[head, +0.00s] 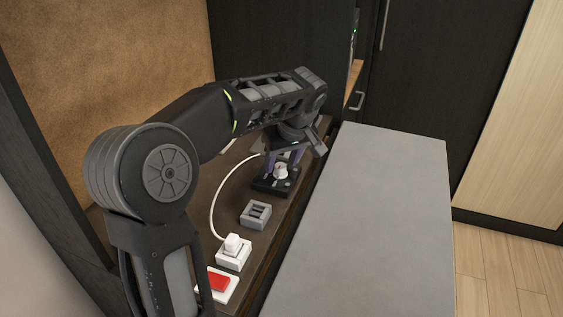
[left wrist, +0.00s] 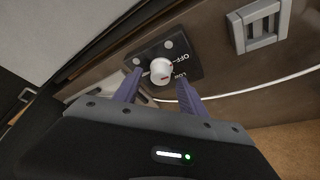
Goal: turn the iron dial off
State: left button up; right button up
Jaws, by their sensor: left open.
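The iron dial (head: 281,171) is a white round knob on a black plate (head: 266,186) on the brown vanity shelf. My left gripper (head: 284,160) is over the dial from above. In the left wrist view its two purple fingers (left wrist: 160,84) are open, one on each side of the dial's near edge. I cannot tell whether they touch it. My right gripper is not in view.
A grey slotted block (head: 256,215), a white socket with a plug (head: 233,250) and a red switch (head: 218,282) sit along the shelf. A white cord (head: 217,200) curves behind them. A grey-topped surface (head: 365,220) stands to the right, and a dark wall panel rises behind.

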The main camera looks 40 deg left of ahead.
pick_arm(q)
jog(key=v, duration=0.7)
jog(key=shift+s, duration=0.1)
dwell(0.4)
